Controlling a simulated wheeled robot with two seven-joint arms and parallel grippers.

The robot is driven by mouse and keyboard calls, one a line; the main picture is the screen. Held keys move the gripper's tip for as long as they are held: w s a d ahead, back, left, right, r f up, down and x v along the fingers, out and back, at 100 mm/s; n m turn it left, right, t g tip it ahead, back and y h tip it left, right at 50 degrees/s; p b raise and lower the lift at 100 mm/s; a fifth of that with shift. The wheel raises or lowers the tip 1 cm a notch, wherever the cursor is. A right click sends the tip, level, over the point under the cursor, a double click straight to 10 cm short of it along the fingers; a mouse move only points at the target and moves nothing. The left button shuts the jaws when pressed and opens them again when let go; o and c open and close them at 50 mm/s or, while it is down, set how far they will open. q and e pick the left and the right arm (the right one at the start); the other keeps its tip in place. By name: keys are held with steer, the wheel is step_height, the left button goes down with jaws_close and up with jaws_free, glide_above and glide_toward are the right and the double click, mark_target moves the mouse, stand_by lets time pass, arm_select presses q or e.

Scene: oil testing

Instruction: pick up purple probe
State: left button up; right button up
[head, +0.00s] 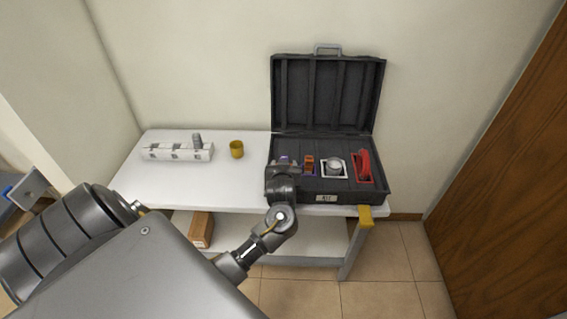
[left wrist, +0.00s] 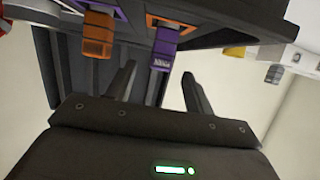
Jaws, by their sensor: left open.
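The purple probe (left wrist: 163,52) sits in an orange-framed slot of the black case; its purple top also shows in the head view (head: 284,158), mostly covered by my gripper. My left gripper (head: 285,168) is over the left end of the case. In the left wrist view, my left gripper (left wrist: 158,90) is open and empty. Its fingers point toward the purple probe, which shows between and beyond them. I cannot tell whether they touch it. My right gripper is not in view.
The case also holds an orange probe (head: 309,162) close beside, a round grey item (head: 334,166) and a red item (head: 363,166). Its lid (head: 328,95) stands open behind. A yellow cup (head: 236,149) and a white rack (head: 178,152) stand left on the white table (head: 150,185).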

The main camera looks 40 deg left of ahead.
mark_target(284, 158)
arm_select(q)
steer(key=shift+w+a, duration=0.2)
steer(key=shift+w, duration=0.05)
steer(key=x, duration=0.4)
steer(key=shift+w+a+f+p, duration=0.1)
steer(key=shift+w+a+p, duration=0.1)
steer(key=shift+a+p, duration=0.15)
steer(key=shift+d, duration=0.1)
steer(key=c, duration=1.1)
